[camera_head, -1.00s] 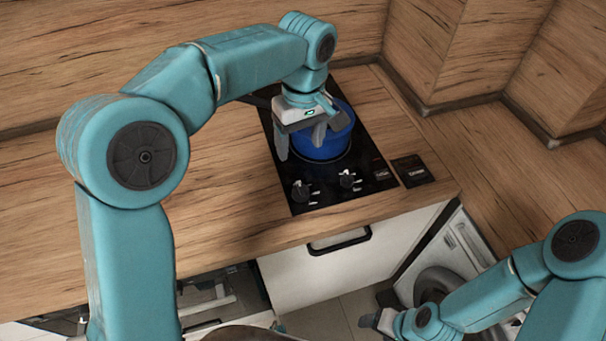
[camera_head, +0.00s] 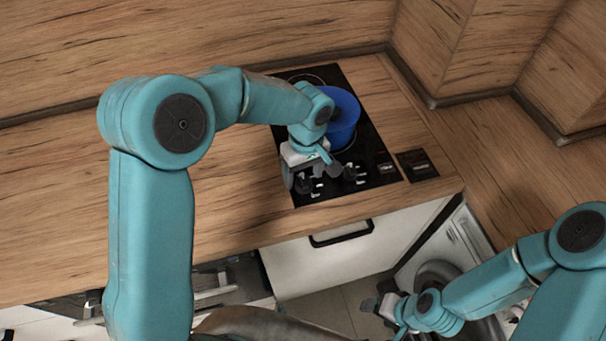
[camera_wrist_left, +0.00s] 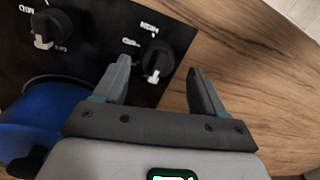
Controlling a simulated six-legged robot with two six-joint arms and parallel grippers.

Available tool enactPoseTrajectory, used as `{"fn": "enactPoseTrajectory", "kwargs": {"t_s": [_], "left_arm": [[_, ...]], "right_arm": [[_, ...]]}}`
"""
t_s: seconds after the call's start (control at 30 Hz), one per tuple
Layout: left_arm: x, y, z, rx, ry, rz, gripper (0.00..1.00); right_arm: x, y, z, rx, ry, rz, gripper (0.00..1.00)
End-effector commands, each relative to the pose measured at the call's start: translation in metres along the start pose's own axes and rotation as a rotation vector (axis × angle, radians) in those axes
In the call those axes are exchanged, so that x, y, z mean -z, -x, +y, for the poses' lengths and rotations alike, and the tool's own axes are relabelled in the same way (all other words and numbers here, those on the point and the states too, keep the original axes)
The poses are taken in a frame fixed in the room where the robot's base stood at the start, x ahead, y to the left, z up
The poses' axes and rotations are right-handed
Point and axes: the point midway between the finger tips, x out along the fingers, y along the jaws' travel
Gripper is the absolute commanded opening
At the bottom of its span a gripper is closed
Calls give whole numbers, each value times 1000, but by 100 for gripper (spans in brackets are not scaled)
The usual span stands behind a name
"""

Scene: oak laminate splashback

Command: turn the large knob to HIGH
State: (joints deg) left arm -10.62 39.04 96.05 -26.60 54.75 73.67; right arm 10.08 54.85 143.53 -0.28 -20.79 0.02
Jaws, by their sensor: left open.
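Two dark knobs with pale pointers sit on the black cooktop (camera_head: 382,152) near its front edge. The left knob (camera_head: 304,187) also shows in the left wrist view (camera_wrist_left: 157,60), just ahead of the gap between the fingers, its pale pointer toward the gripper. The right knob (camera_head: 352,174) shows at upper left in the left wrist view (camera_wrist_left: 50,28). I cannot surely tell which knob is the large one. Small white labels stand by both; they are hard to read. My left gripper (camera_wrist_left: 158,80) is open and empty. My right gripper (camera_head: 380,305) is low, away from the cooktop.
A blue pot (camera_head: 343,118) stands on the cooktop behind the knobs, close to my left wrist. A small dark plate (camera_head: 418,164) lies right of the cooktop. The wooden counter (camera_head: 235,185) is clear to the left. A white drawer with a black handle (camera_head: 342,237) is below.

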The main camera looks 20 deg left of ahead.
Motion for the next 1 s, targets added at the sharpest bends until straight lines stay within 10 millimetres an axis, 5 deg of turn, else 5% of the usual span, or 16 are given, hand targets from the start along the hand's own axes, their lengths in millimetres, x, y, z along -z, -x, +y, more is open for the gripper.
{"fn": "enactPoseTrajectory", "kwargs": {"t_s": [0.2,0.47,0.5,0.67,1.0], "left_arm": [[1,-20,2,1,0,-1,71],[2,-22,2,0,0,0,71],[2,-22,2,0,0,0,68],[2,-22,2,0,0,0,15],[2,-23,2,0,-26,3,15]], "right_arm": [[0,3,-1,0,0,0,68],[0,3,-1,0,0,0,68],[0,3,-1,0,0,0,68],[0,3,-1,0,0,0,68],[0,0,0,0,0,0,68]]}}
